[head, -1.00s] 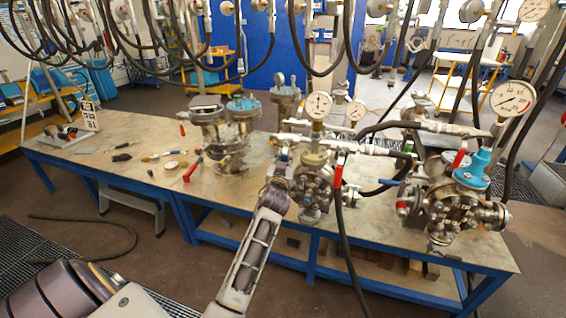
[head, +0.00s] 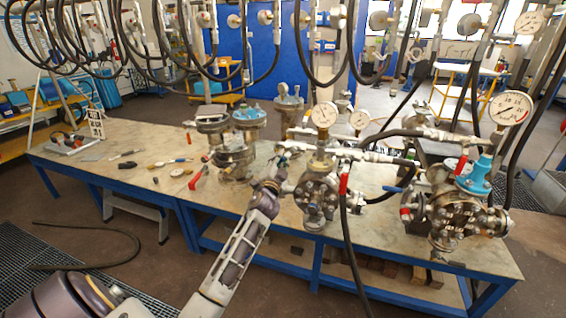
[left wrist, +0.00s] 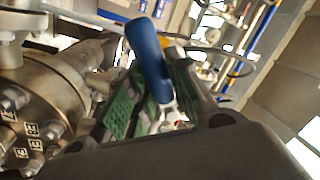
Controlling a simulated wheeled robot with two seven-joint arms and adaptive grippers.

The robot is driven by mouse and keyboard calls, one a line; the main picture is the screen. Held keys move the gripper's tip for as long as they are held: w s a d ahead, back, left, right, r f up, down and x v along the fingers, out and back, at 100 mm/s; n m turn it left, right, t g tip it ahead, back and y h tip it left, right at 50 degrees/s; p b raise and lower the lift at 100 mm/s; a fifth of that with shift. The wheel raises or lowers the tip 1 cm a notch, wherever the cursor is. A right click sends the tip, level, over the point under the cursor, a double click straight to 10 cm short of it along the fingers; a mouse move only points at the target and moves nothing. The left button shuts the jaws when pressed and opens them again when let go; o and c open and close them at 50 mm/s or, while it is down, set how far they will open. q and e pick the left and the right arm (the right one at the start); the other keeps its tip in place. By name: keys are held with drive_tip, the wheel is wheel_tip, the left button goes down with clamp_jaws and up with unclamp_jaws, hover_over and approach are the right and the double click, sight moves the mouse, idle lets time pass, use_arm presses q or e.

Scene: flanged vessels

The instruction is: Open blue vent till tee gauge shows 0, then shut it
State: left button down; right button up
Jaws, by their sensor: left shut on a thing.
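The blue vent handle (left wrist: 150,60) stands between the green-padded fingers of my left gripper (left wrist: 155,100) in the left wrist view. The gripper is shut on it. In the head view my left gripper (head: 282,160) is at the left side of the middle flanged vessel (head: 316,196), beside the tee fittings on its top. The handle is too small to make out clearly there. The gauge (head: 325,115) stands on the tee above this vessel. Its needle is too small to read. My right gripper is not in view.
A second vessel with a blue top (head: 478,180) and a large gauge (head: 510,107) stands at the right. Another vessel (head: 235,158) stands left of my gripper. A black hose (head: 348,245) hangs in front of the bench (head: 130,145). Loose tools lie at the left.

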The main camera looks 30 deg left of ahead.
use_arm(q)
drive_tip(key=shift+a+r+m+p, duration=0.4)
drive_tip(key=shift+r+m, duration=0.35)
drive_tip(key=shift+m, duration=0.35)
drive_tip(key=shift+s+a+r+m+t+h+p, duration=0.15)
drive_tip(key=shift+r+m+t+h+p, duration=0.25)
drive_tip(key=shift+m, duration=0.7)
drive_tip(key=r+m+p, duration=0.1)
drive_tip(key=m, duration=0.1)
drive_tip(key=shift+a+r+m+h, duration=0.1)
drive_tip(key=shift+m+h, duration=0.2)
drive_tip(key=shift+h, duration=0.1)
drive_tip(key=shift+r+m+h+p, duration=0.25)
drive_tip(key=shift+m+h+p, duration=0.05)
drive_tip(key=shift+m, duration=0.6)
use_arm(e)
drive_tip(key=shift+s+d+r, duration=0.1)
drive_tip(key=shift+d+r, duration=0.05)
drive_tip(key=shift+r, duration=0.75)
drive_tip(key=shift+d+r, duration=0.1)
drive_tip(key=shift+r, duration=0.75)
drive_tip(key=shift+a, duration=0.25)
use_arm(q)
drive_tip(key=c, duration=1.4)
unclamp_jaws()
drive_tip(key=shift+o, duration=0.5)
drive_tip(key=shift+f, duration=0.1)
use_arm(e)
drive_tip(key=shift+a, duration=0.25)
